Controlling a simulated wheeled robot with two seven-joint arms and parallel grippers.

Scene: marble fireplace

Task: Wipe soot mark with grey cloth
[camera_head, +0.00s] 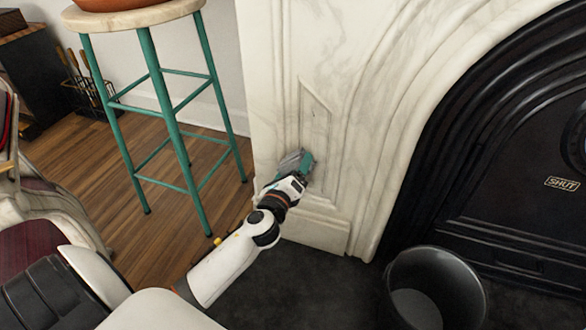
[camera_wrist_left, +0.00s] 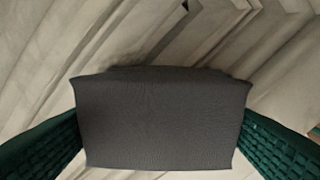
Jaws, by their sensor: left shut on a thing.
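My left gripper (camera_head: 298,170) is at the lower part of the white marble fireplace surround (camera_head: 335,90), beside a recessed panel. It is shut on the grey cloth (camera_head: 290,161), of which only a small part shows in the head view. In the left wrist view the grey cloth (camera_wrist_left: 162,118) fills the middle between the two green fingers, with carved marble behind it. I cannot tell whether the cloth touches the marble. Faint dark smudging shows on the panel (camera_head: 314,122) just above the gripper; I cannot tell whether it is soot or veining. My right gripper is not in view.
A green-legged stool (camera_head: 160,85) with a wooden seat stands at the left. A dark bucket (camera_head: 435,288) stands on the dark hearth at the lower right. The black fireplace door (camera_head: 520,190) is at the right. Fire tools (camera_head: 80,80) stand at the back left.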

